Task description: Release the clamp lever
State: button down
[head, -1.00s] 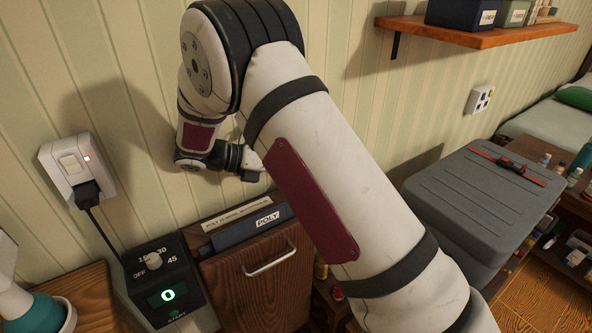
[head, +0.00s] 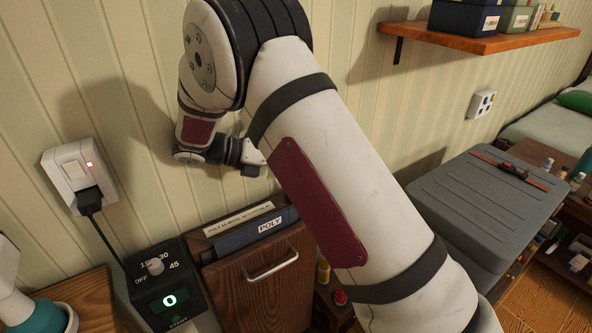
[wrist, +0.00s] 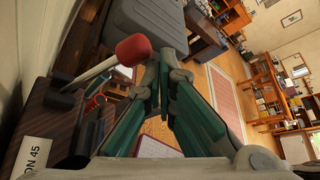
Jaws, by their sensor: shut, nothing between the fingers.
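The clamp lever shows in the wrist view as a pale rod (wrist: 92,76) with a round red knob (wrist: 134,47) at its end. Its dark base sits at the left on a dark wooden surface. My gripper (wrist: 163,62) has its green-grey fingers shut with nothing between them. Its tips appear just right of the red knob in the picture; I cannot tell whether they touch it. In the head view my own arm hides the lever and the fingertips.
A grey lidded case (head: 490,200) stands at the right, with bottles beside it. A wooden file box (head: 262,280) and a timer box (head: 165,290) stand below my wrist. A wall socket (head: 78,175) with a plugged cable is at the left. A wooden shelf (head: 480,38) is above right.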

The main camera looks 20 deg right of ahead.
notch_tip(320, 180, up, 8)
jog(key=shift+f, duration=0.1)
dwell(0.5)
